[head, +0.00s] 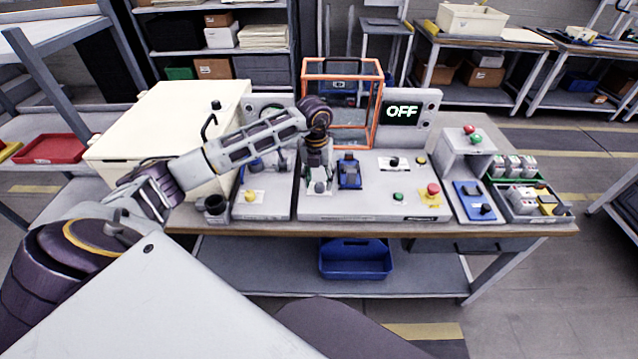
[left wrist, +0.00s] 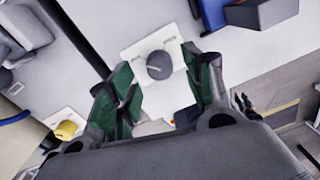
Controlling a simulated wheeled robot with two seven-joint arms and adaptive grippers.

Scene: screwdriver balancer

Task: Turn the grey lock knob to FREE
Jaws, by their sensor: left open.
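The grey lock knob (left wrist: 160,65) is a round dark-grey cap on a white plate (left wrist: 142,50) in the left wrist view. A line runs across its top, and small labels flank it, too blurred to read. In the head view the grey knob (head: 319,187) shows under my left gripper (head: 318,172), on the light console. My left gripper, seen again in the left wrist view (left wrist: 160,85), points down with its green-padded fingers open. One finger is on each side of the knob's plate, with visible gaps; I cannot tell its exact height.
A blue device (head: 349,172) stands just right of the gripper. An orange frame (head: 342,62) and a display reading OFF (head: 401,111) stand behind. A red button (head: 433,188) and green button (head: 398,197) are to the right. A cream case (head: 165,130) is at left.

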